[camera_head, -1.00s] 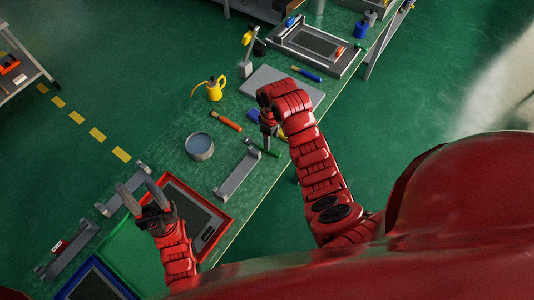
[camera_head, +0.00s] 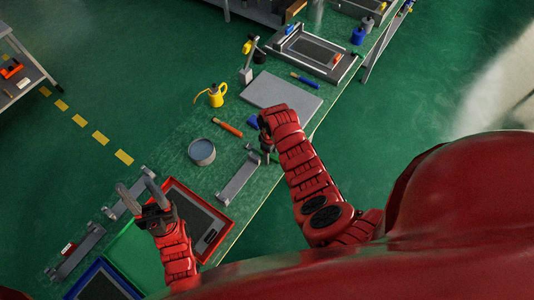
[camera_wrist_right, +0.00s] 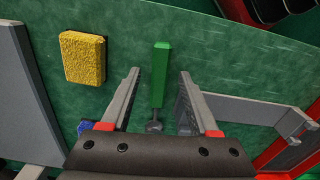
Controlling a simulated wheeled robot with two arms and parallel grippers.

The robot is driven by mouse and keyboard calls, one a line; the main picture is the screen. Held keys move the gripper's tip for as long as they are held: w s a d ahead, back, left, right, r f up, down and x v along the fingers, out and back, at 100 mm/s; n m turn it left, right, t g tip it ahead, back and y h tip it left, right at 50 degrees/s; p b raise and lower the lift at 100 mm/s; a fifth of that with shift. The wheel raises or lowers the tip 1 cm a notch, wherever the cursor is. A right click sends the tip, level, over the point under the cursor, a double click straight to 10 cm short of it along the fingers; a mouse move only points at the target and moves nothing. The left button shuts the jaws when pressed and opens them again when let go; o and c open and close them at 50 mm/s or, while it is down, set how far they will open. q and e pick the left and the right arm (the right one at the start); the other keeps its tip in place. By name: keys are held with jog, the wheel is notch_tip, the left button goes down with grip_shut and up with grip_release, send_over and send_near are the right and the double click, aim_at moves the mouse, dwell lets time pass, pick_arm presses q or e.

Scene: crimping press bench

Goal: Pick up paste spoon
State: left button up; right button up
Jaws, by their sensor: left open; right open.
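A tool with a green handle, which I take for the paste spoon (camera_wrist_right: 161,72), lies on the green bench in the right wrist view. Its dark metal end is near the palm and partly hidden. My right gripper (camera_wrist_right: 159,76) is open, with one finger on each side of the handle and visible gaps to both. In the head view my right gripper (camera_head: 266,148) is over the bench beside the grey bracket, and only a bit of the green handle (camera_head: 274,157) shows.
A yellow sponge (camera_wrist_right: 83,58) lies left of the handle in the wrist view. A grey bracket (camera_head: 238,178), a round tin (camera_head: 201,151), an orange-handled tool (camera_head: 228,127), a yellow oil can (camera_head: 216,95) and a grey plate (camera_head: 280,90) stand nearby.

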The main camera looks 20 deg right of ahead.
grip_shut()
jog(key=shift+w+r, duration=0.1)
jog(key=shift+r, duration=0.1)
dwell(0.5)
jog(key=shift+r+b, duration=0.4)
jog(key=shift+r, duration=0.15)
notch_tip(320, 180, up, 6)
jog(key=b, duration=0.2)
jog(key=shift+f+b, duration=0.1)
jog(key=shift+b, duration=0.2)
notch_tip(320, 180, up, 3)
jog(key=shift+f+p, duration=0.1)
jog(key=shift+p, duration=0.5)
